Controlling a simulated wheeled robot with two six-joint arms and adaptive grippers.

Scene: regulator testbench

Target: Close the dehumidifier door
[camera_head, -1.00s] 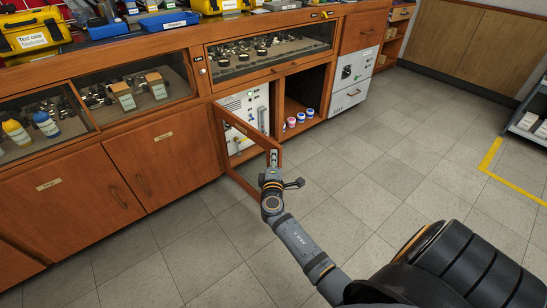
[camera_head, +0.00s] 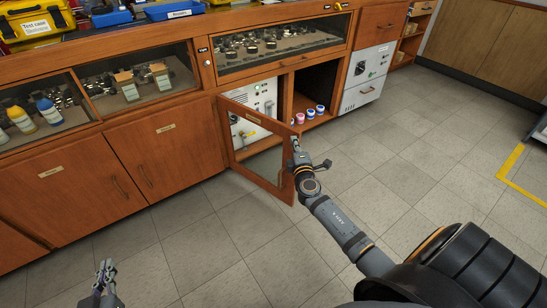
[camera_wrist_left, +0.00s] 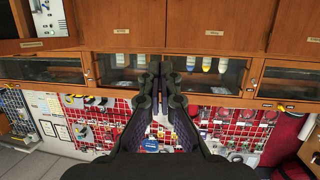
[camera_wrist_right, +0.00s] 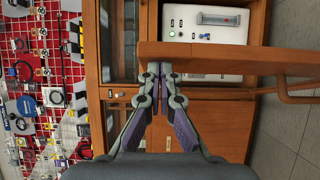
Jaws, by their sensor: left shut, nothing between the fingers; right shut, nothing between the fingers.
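The dehumidifier door (camera_head: 283,187), a wooden frame with a clear pane, stands open, hinged at its left side and swung out over the floor. The white dehumidifier unit (camera_head: 252,103) shows in the compartment behind it and in the right wrist view (camera_wrist_right: 205,35). My right gripper (camera_head: 296,147) is shut and empty at the door's free right edge. In the right wrist view its fingertips (camera_wrist_right: 160,69) are close to the door's edge (camera_wrist_right: 225,52); I cannot tell whether they touch. My left gripper (camera_head: 107,268) is shut and empty above the floor, far left of the door.
An open shelf with several small cups (camera_head: 310,114) lies right of the dehumidifier compartment. Closed wooden cupboards (camera_head: 165,160) lie to its left, with glass display cases (camera_head: 270,45) above. The tiled floor (camera_head: 200,240) in front is clear.

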